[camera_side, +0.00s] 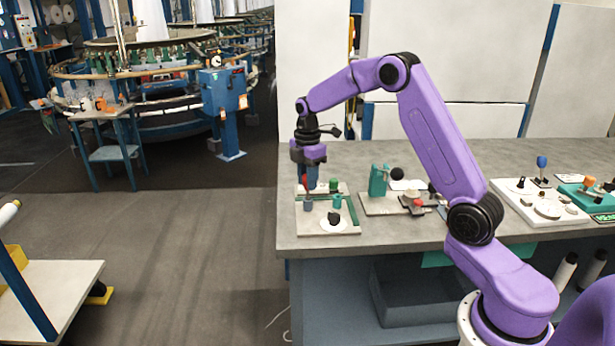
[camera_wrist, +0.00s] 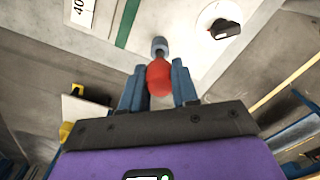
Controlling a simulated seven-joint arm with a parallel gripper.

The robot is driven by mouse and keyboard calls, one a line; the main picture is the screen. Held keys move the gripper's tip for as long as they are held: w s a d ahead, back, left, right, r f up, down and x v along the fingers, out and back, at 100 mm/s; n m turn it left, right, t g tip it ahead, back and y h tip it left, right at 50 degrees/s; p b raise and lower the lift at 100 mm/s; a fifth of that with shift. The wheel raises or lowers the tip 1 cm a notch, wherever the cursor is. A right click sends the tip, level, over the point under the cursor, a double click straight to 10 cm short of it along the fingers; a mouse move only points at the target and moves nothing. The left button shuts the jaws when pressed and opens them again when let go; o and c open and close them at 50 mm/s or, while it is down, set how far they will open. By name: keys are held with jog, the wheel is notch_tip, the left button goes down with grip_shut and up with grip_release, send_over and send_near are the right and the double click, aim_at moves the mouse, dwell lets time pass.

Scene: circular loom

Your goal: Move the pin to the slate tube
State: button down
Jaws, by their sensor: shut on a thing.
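My gripper (camera_side: 309,180) points down over the left part of the pale board (camera_side: 346,229). Its blue fingers are shut on the red-headed pin (camera_side: 304,184). In the wrist view the red head (camera_wrist: 159,78) sits between the fingertips (camera_wrist: 159,88). The slate tube (camera_side: 308,205) stands on the board directly below the pin. In the wrist view the slate tube (camera_wrist: 159,46) lies just beyond the head, in line with it. A short piece of shaft shows between them. I cannot tell whether the pin's tip is inside the tube or just above it.
A teal tube (camera_side: 337,201) stands right of the slate tube, with a green knob (camera_side: 333,184) behind. A black switch on a white disc (camera_side: 334,225) is at the front. Another board with a green block (camera_side: 378,180) is to the right. The bench's left edge is close.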

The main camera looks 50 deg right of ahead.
jog(key=shift+f, duration=0.1)
dwell(0.3)
jog(key=shift+f, duration=1.25)
jog(key=c, duration=0.8)
grip_release()
jog(key=shift+f, duration=0.1)
notch_tip(320, 180, up, 18)
jog(key=shift+f, duration=0.25)
